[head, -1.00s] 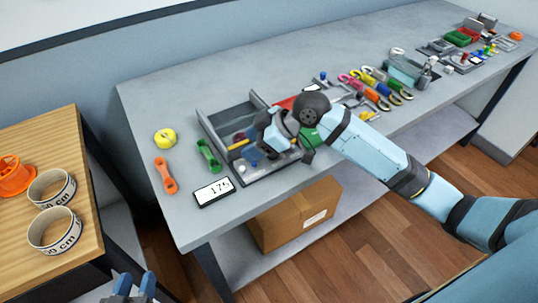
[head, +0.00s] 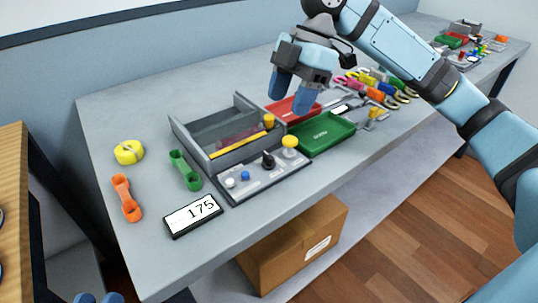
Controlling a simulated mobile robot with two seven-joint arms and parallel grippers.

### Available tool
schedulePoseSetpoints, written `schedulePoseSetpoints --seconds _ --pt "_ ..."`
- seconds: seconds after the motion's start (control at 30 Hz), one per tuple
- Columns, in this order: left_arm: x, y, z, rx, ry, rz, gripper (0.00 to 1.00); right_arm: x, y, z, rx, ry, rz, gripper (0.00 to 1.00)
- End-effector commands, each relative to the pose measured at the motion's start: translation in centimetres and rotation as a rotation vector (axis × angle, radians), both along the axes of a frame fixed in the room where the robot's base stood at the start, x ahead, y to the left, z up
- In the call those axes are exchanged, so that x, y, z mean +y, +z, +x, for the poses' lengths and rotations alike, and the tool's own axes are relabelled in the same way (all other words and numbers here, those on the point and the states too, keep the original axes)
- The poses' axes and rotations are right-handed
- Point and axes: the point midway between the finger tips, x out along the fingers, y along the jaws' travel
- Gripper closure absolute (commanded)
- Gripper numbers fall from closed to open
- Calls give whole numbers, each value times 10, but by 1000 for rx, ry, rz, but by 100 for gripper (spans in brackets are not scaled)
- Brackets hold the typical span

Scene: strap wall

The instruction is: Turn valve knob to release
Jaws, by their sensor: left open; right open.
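A grey control panel (head: 250,187) lies on the grey bench in front of a grey open box. It carries a black knob (head: 268,159), a yellow mushroom button (head: 290,142), a blue button (head: 245,176) and a white button (head: 230,183). The black knob is the likely valve knob; its exact angle is hard to read. My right gripper (head: 291,101) hangs above and behind the panel, open and empty, fingers pointing down, apart from the knob. My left gripper (head: 98,298) shows only its blue fingertips at the bottom left edge, open and away from the bench things.
Green (head: 184,170) and orange (head: 126,198) links and a yellow roll (head: 129,152) lie to the left. A green tray (head: 322,135) and a red tray (head: 296,108) sit right of the box (head: 217,125), near tools. A carton (head: 292,250) stands below.

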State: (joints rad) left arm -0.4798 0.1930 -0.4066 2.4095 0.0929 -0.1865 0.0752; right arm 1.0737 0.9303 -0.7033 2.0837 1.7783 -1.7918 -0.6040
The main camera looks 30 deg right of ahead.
Motion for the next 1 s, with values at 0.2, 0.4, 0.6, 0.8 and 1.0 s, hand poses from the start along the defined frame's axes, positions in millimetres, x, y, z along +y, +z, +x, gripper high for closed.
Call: schedulePoseSetpoints --seconds 0.2,0.4,0.6,0.8,1.0 --pt "-5 -8 -1 -15 -29 -21 57 19 -51 -3 2 1 1 45" --pt "-7 -30 1 52 -48 12 57 33 -84 -5 1 1 2 45" --pt "-8 -41 2 92 -61 33 57 41 -101 -6 0 -1 1 45" --pt "-9 -43 2 101 -64 38 57 43 -104 -6 -1 -2 1 45" --pt "-9 -42 2 100 -63 37 57 43 -104 -6 0 -1 1 54"
